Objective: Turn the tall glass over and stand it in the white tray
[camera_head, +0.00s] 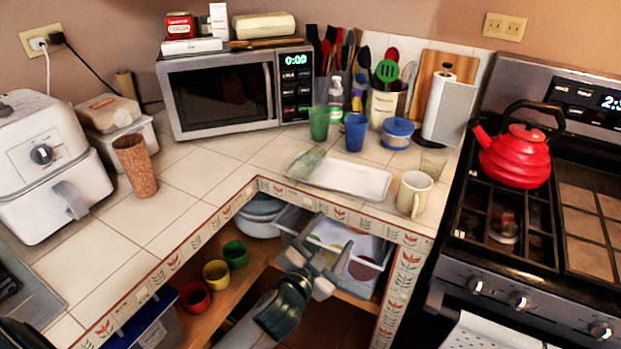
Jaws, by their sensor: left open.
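The white tray (352,180) lies flat on the tiled counter near the inner corner. A clear, greenish tall glass (305,163) appears at the tray's left end. It looks tipped over rather than upright, and I cannot tell which end is its mouth or whether it rests inside the tray or on its rim. My left gripper (318,262) is open and empty. It shows in front of the open drawer below the counter edge, nearer to me than the tray and apart from the glass. My right gripper is out of view.
A green tumbler (319,122), a blue tumbler (355,132) and a blue-lidded container (397,133) stand behind the tray. A cream mug (413,194) and a small clear glass (432,163) stand to its right. The counter left of the tray is clear up to a brown cup (135,166).

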